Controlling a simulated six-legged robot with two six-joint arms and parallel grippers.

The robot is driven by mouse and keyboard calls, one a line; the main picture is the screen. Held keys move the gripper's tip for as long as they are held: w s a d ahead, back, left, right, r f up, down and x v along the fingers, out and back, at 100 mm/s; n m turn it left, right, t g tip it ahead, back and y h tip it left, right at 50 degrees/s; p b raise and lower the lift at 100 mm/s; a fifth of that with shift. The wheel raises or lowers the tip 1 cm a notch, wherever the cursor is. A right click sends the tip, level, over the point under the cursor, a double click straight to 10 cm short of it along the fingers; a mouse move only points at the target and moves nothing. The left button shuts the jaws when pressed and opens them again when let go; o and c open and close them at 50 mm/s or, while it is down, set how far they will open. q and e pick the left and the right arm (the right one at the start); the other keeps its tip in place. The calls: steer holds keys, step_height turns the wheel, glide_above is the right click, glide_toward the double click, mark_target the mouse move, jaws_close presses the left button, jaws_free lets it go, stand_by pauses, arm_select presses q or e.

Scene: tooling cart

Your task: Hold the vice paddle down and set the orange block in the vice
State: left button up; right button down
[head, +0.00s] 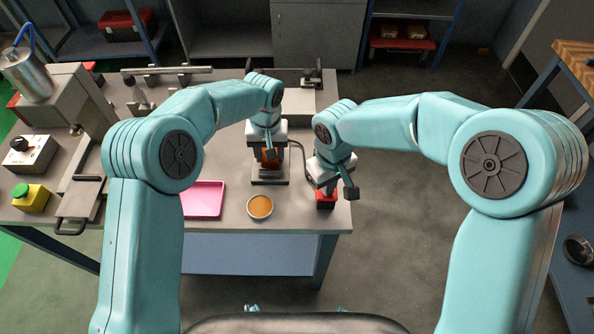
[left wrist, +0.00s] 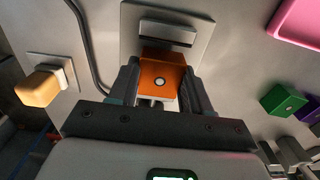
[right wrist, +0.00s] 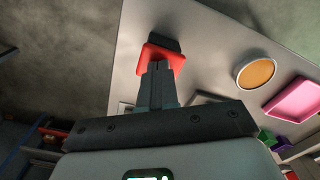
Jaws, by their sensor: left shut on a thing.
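The orange block (left wrist: 162,80) is between the fingers of my left gripper (left wrist: 155,95), which is shut on it. In the head view the orange block (head: 269,157) is over the grey vice (head: 270,181). The vice (left wrist: 160,32) also shows in the left wrist view, partly hidden by the block; I cannot tell whether they touch. The red paddle (head: 326,203) is near the table's right edge. My right gripper (right wrist: 158,75) is shut and empty, its fingertips at the red paddle (right wrist: 165,57); how far the paddle is pressed is unclear.
A pink tray (head: 203,199) and a round dish with a brown inside (head: 259,207) lie left of the paddle. A yellow block (left wrist: 40,87) on a plate, a green block (left wrist: 283,102) and a purple block (left wrist: 306,115) stand farther off. Machines fill the table's left side.

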arm_select(q)
steer(key=shift+f, duration=0.25)
arm_select(e)
steer(key=shift+s+f, duration=0.15)
arm_select(q)
steer(key=o, duration=1.1)
steer(key=shift+r, duration=0.1)
steer(key=shift+r, duration=4.45)
steer(key=shift+r, duration=0.1)
arm_select(e)
steer(key=shift+r, duration=0.2)
steer(key=shift+r+p, duration=1.35)
steer(key=shift+r, duration=0.6)
arm_select(q)
step_height(320, 180, up, 7)
steer(key=p, duration=0.4)
steer(key=shift+r+p, duration=0.1)
steer(key=shift+p, duration=0.25)
arm_select(e)
step_height(320, 180, up, 7)
